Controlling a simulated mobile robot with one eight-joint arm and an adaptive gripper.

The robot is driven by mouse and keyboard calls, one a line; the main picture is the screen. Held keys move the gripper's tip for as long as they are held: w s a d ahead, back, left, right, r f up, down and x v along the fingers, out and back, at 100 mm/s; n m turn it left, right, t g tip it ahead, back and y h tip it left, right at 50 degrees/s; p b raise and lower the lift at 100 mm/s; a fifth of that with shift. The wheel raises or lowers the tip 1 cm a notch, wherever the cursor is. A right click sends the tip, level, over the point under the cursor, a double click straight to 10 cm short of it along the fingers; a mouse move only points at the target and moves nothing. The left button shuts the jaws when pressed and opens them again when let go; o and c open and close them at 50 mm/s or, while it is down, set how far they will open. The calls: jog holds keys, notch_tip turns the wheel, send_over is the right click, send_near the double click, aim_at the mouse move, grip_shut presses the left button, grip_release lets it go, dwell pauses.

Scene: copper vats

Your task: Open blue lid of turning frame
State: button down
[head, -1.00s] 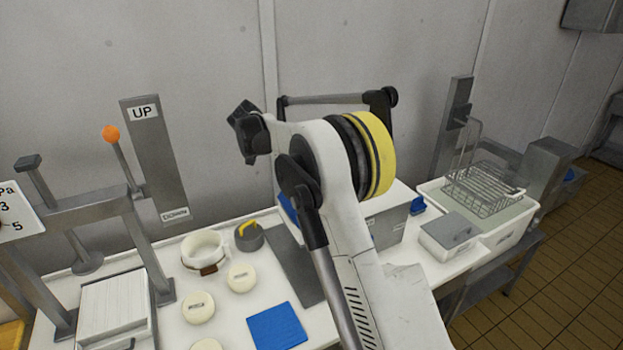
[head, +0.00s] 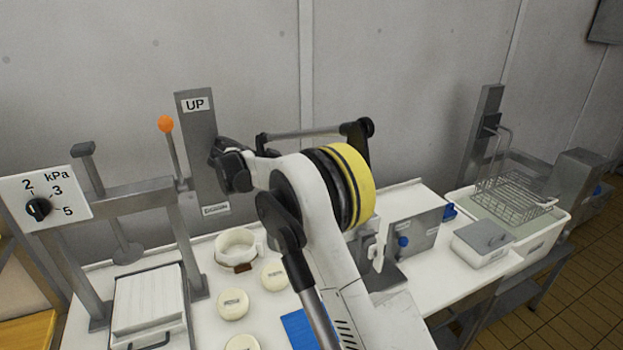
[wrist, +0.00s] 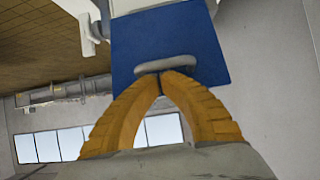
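The blue lid (wrist: 165,35) fills the upper middle of the wrist view, a flat square panel with a grey bar handle (wrist: 178,62). It looks swung up, roughly upright. My gripper (wrist: 160,73) has yellow ribbed fingers with their tips together at the near edge of the handle. The fingers lie left and right along the bar, and I see no part of the bar pinched between them.
A press frame with an orange-knobbed lever (head: 166,124) stands at the left. White round cheeses (head: 233,304) and a white mould (head: 238,246) sit on the table beside a blue sheet (head: 297,325). A white tub with a wire basket (head: 510,190) stands at the right.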

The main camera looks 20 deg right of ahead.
jog(key=shift+a+f, duration=0.1)
jog(key=shift+a, duration=0.2)
dwell(0.4)
jog(key=v, duration=0.7)
jog(key=s+d+n+t+y+b, duration=0.25)
jog(key=s+n+y+b, duration=0.55)
jog(key=s, duration=0.9)
jog(key=s+a+f+n+t+y+b, duration=0.1)
jog(key=s+f+n, duration=0.4)
jog(key=s, duration=0.5)
jog(key=s+a+f+n+t+y+b, duration=0.1)
jog(key=s+a+f+n+t+y, duration=0.2)
jog(key=s+f, duration=0.5)
jog(key=s+a+n, duration=0.1)
jog(key=s+a, duration=0.1)
jog(key=shift+s+a+f+n, duration=0.25)
jog(key=shift+a+f+n, duration=0.05)
jog(key=shift+n, duration=0.1)
